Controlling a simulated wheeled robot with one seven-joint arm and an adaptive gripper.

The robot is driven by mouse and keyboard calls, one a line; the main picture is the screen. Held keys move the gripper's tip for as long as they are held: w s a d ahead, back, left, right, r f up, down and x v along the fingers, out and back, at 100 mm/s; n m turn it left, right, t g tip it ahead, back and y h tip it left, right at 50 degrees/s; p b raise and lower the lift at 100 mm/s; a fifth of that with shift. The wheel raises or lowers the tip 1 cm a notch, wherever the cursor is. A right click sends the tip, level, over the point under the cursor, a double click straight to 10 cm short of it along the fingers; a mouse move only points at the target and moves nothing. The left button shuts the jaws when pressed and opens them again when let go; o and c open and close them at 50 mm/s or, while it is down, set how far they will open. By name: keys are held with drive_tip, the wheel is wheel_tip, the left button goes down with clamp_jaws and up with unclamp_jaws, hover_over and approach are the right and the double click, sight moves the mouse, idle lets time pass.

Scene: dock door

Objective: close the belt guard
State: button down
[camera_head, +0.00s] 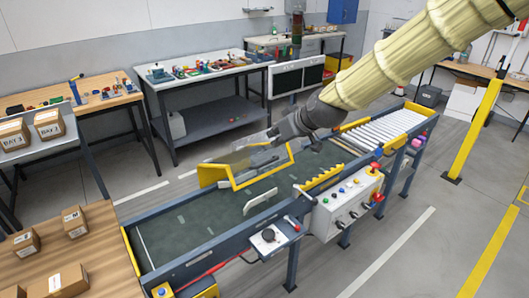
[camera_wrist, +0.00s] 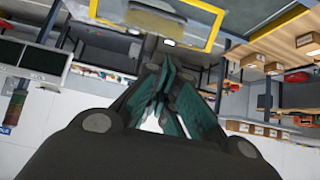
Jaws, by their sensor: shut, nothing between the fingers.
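The belt guard (camera_head: 262,175) is a yellow frame with what looks like a clear panel, standing tilted up over the dark green conveyor belt (camera_head: 190,228). My gripper (camera_head: 240,155) is at the guard's upper part, reaching in from the upper right. Its fingers overlap the panel in the head view, and I cannot tell if they touch it. In the wrist view the shut, empty fingers (camera_wrist: 163,85) point toward the guard's yellow frame (camera_wrist: 218,28), which crosses the top of the picture.
A control box (camera_head: 345,205) with buttons is on the conveyor's near side, beside a yellow toothed strip (camera_head: 320,180). White rollers (camera_head: 390,130) continue at right. A workbench (camera_head: 205,72) with small parts stands behind. Cartons (camera_head: 75,222) lie on a wooden table at left.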

sight(264, 155)
drive_tip(key=shift+w+a+f+p, duration=0.6)
drive_tip(key=shift+w+f+p, duration=0.25)
drive_tip(key=shift+f, duration=0.7)
drive_tip(key=shift+w+a+f+p, duration=0.65)
drive_tip(key=shift+f+p, duration=0.25)
drive_tip(key=shift+f, duration=0.6)
drive_tip(key=shift+w+a+f+p, duration=0.55)
drive_tip(key=shift+w+f+p, duration=0.35)
drive_tip(key=shift+f, duration=0.65)
drive_tip(key=shift+f, duration=0.1)
